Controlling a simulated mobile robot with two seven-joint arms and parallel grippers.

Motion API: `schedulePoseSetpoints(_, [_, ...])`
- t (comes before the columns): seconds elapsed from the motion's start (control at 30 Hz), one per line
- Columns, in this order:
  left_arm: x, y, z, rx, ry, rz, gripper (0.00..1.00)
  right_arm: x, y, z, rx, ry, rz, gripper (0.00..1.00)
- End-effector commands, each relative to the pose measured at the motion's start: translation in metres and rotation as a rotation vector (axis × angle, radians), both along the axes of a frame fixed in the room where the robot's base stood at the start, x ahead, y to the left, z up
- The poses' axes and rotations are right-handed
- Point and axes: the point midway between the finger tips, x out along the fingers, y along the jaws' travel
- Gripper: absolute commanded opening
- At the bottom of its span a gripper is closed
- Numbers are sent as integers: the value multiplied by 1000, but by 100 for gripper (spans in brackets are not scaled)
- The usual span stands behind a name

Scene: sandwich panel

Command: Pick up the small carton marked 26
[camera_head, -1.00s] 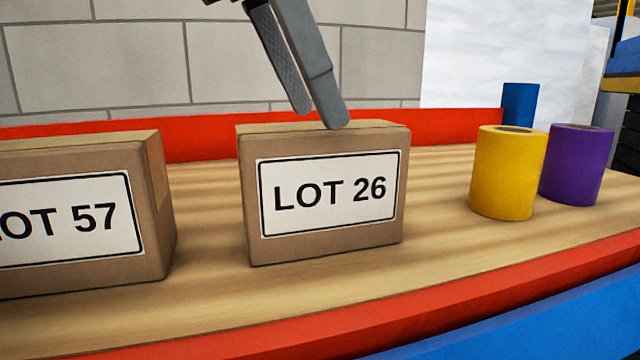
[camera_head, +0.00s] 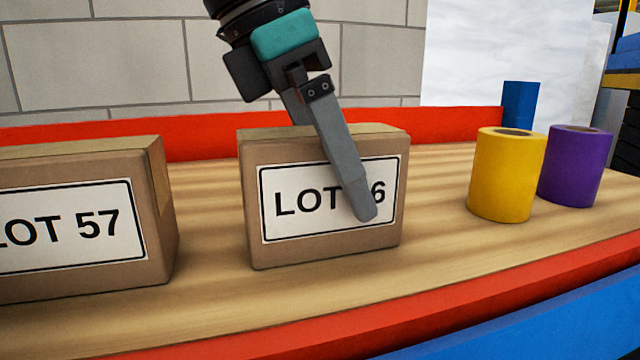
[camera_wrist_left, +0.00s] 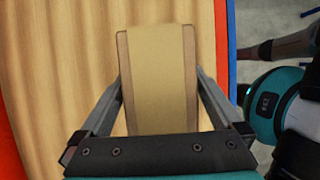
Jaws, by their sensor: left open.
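The small carton marked LOT 26 (camera_head: 295,205) stands upright on the wooden bench in the head view. My left gripper (camera_head: 345,155) reaches down over it from above. One finger lies in front of the label and covers part of the number; the other goes down behind the carton, its tip hidden. In the left wrist view the carton's top (camera_wrist_left: 157,75) lies between the two spread fingers of the left gripper (camera_wrist_left: 159,85), with a narrow gap on each side near the tips. The gripper is open. My right gripper is not in view.
A carton marked LOT 57 (camera_head: 80,220) stands to the left, with a gap between. A yellow roll (camera_head: 505,178) and a purple roll (camera_head: 575,168) stand to the right. A red strip (camera_head: 205,147) runs along the back of the bench (camera_head: 210,290), before a block wall.

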Motion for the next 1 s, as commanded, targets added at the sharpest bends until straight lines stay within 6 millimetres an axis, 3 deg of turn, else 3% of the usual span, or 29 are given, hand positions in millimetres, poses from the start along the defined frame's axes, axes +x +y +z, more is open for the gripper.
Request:
schedulePoseSetpoints(0.83, [0,0,-5,0,0,-1,100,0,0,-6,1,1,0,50])
schedulePoseSetpoints(1.0, [0,0,-5,0,0,0,82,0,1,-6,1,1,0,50])
